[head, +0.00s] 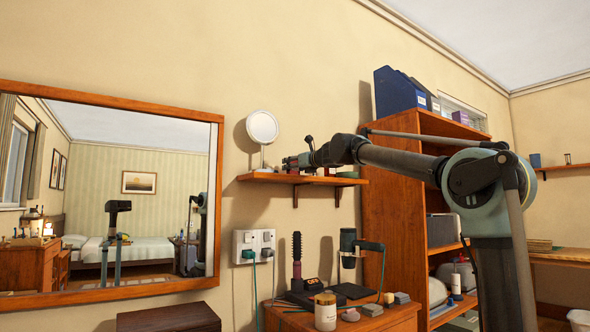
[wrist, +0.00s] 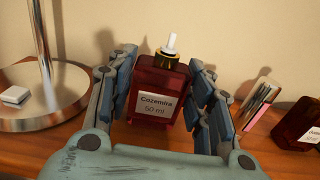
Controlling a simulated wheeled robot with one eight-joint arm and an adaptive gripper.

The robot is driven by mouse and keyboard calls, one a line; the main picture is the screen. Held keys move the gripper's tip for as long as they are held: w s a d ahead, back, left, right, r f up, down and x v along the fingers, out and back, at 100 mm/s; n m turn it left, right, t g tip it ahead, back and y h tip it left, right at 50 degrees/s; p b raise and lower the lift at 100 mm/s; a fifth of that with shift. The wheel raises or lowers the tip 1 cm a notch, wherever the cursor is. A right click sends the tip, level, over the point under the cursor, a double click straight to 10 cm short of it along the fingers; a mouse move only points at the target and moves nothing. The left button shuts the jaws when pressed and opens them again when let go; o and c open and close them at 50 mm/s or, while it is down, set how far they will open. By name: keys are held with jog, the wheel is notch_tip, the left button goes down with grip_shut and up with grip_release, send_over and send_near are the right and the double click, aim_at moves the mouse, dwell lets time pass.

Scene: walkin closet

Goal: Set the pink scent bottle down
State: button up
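The pink scent bottle (wrist: 158,90) looks dark red, with a black-and-gold collar, a white nozzle and a label reading "Cozemira 50 ml". In the wrist view it stands close to upright between the two blue-padded fingers of my gripper (wrist: 162,92). The pads lie against its sides, and my gripper looks shut on it. In the head view my gripper (head: 297,161) is low over the wall shelf (head: 270,178), and the bottle cannot be made out clearly.
A round mirror (head: 262,128) on a metal stand (wrist: 45,97) is left of my gripper. A small white block (wrist: 15,96) lies on its base. A second dark red bottle (wrist: 299,124) and a card-like item (wrist: 260,108) are on the right. A tall bookcase (head: 395,210) stands beside the shelf.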

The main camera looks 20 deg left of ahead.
jog(key=shift+o, duration=0.4)
jog(key=shift+r, duration=0.1)
jog(key=v, duration=1.2)
